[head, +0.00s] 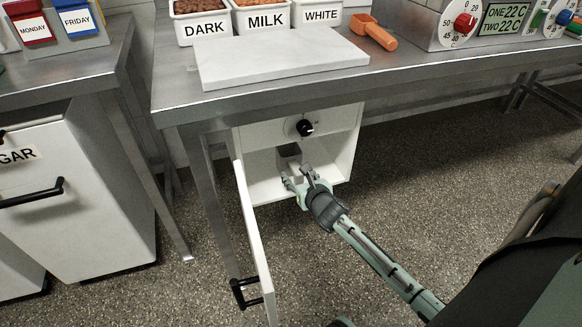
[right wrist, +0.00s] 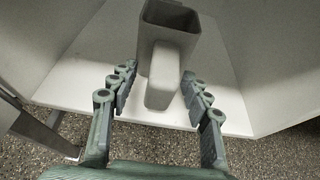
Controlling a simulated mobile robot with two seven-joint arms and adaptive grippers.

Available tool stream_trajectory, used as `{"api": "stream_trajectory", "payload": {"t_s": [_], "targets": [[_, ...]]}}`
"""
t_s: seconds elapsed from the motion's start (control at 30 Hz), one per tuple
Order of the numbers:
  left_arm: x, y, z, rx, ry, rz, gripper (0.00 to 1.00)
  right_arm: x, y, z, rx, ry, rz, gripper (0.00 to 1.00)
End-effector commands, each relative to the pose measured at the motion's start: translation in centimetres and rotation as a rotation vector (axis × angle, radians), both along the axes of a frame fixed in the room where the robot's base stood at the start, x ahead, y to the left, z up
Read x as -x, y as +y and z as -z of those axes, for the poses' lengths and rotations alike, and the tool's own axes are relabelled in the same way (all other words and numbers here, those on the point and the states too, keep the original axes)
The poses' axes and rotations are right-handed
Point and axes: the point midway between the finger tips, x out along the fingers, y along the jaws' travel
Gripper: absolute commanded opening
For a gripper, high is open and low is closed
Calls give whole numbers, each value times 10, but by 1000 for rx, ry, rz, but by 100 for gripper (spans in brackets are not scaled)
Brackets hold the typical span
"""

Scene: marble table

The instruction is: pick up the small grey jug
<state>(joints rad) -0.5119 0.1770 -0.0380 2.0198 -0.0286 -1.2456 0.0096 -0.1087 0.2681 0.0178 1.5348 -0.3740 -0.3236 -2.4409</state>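The small grey jug (head: 289,151) stands inside the open white cabinet under the metal table, partly hidden behind my right gripper in the head view. In the right wrist view the jug (right wrist: 171,18) shows its open, square top, with its blocky handle (right wrist: 162,77) pointing toward me. My right gripper (head: 297,176) is open at the cabinet mouth. In the right wrist view its fingers (right wrist: 158,84) stand on either side of the handle, with a gap visible on the left and a very narrow one on the right. My left gripper is not in view.
The cabinet door (head: 253,240) hangs open on the left, with a black handle (head: 244,292). A black knob (head: 305,128) is on the panel above the opening. A marble slab (head: 285,62), labelled tubs and an orange scoop (head: 374,33) are on the table.

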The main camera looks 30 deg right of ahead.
Motion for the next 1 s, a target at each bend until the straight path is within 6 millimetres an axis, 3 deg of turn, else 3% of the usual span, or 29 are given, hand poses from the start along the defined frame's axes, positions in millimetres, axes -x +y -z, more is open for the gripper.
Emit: {"api": "stream_trajectory", "payload": {"t_s": [0.03,0.4,0.8,1.0], "targets": [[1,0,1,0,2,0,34,0,0,0,0,0,0,43],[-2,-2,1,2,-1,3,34,0,0,0,0,0,0,0],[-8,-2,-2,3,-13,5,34,0,0,-3,2,-3,-2,0],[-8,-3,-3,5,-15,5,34,3,0,-19,4,-5,-2,0]]}}
